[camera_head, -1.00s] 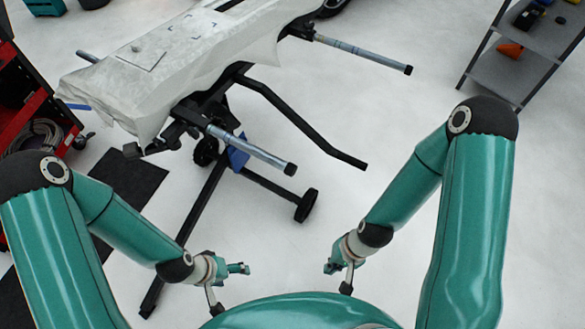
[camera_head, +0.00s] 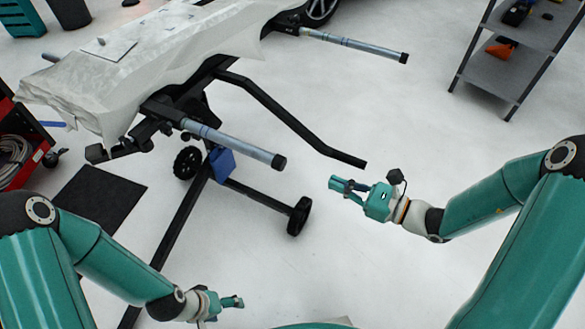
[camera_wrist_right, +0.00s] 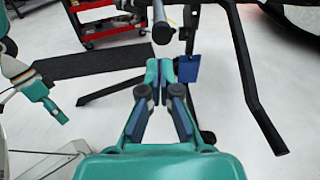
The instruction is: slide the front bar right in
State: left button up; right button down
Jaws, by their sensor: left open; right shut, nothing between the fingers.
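The stand holds two grey bars with black end caps that stick out toward the right. The nearer grey bar (camera_head: 235,143) juts out from under the white covered panel (camera_head: 120,70). The farther grey bar (camera_head: 350,43) sticks out at the top. My right gripper (camera_head: 335,184) is shut and empty, to the right of the nearer bar's end and apart from it. In the right wrist view, the bar's black end cap (camera_wrist_right: 162,33) shows just beyond the shut fingertips (camera_wrist_right: 160,70). My left gripper (camera_head: 240,301) is open and empty, low in the head view, away from the bars.
A bent black tube (camera_head: 290,118) of the stand runs between the two bars. A wheeled black leg (camera_head: 262,197) lies below the nearer bar. A grey shelf (camera_head: 510,70) stands at the upper right, and a red cart (camera_head: 22,150) at the left. White floor lies open between.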

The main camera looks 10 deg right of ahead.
aim_at(283, 162)
pick_arm(q)
jog(key=shift+f+b, duration=0.35)
jog(key=shift+f, duration=0.05)
pick_arm(e)
jog(key=x, duration=1.2)
jog(key=shift+a+f, duration=0.15)
jog(key=shift+a, duration=0.1)
